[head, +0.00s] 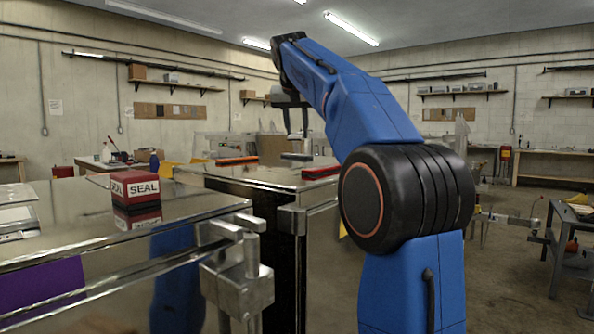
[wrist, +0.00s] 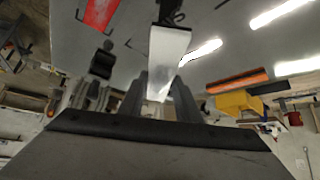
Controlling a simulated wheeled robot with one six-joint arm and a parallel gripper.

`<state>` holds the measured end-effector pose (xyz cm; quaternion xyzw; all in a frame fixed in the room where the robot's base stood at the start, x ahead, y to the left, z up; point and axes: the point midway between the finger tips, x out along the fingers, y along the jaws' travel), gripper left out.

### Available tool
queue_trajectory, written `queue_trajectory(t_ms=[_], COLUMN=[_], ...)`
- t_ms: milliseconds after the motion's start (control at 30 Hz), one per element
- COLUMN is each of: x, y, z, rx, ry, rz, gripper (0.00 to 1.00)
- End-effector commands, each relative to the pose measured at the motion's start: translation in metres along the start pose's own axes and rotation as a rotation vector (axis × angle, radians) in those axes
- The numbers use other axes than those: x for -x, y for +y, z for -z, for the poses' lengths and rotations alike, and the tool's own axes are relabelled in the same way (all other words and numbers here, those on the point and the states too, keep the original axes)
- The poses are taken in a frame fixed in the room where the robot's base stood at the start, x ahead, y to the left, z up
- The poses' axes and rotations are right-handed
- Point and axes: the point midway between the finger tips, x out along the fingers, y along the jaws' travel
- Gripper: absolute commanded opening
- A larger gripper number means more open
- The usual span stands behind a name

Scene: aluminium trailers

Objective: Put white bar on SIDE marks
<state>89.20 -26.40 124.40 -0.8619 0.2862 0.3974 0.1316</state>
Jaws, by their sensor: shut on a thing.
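My gripper (wrist: 160,88) is shut on the white bar (wrist: 168,55), which reaches out between the fingers over a grey metal top (wrist: 215,40) in the wrist view. Black marks (wrist: 171,16) lie at the bar's far end; I cannot read any lettering. Thin black corner lines (wrist: 134,46) show to the left of the bar. In the head view my gripper (head: 292,118) hangs over the second metal trailer (head: 250,176), and a pale bar (head: 297,156) shows below it. Whether the bar touches the top is unclear.
A red bar (head: 321,171) and an orange bar (head: 237,160) lie on the same trailer top. A yellow block (wrist: 238,103) is near the orange bar (wrist: 238,81). A red SEAL box (head: 134,187) stands on the nearer trailer (head: 75,222), which has a latch at its corner.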

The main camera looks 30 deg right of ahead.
Motion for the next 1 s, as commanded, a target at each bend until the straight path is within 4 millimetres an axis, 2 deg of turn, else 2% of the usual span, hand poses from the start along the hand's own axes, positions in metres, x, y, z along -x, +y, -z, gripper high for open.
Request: queue_trajectory(t_ms=[33,300,567,667,1000], x=[-0.001,0.013,0.019,0.015,-0.018], y=[-0.005,-0.005,-0.005,-0.004,-0.004], z=[0.002,0.007,0.005,0.001,-0.027], rx=[-0.054,-0.360,-0.450,-0.454,-0.451], ry=[-0.008,-0.044,-0.055,-0.056,-0.057], rz=[-0.048,-0.293,-0.363,-0.368,-0.367], gripper=[0.05,0.05,0.05,0.05,0.05])
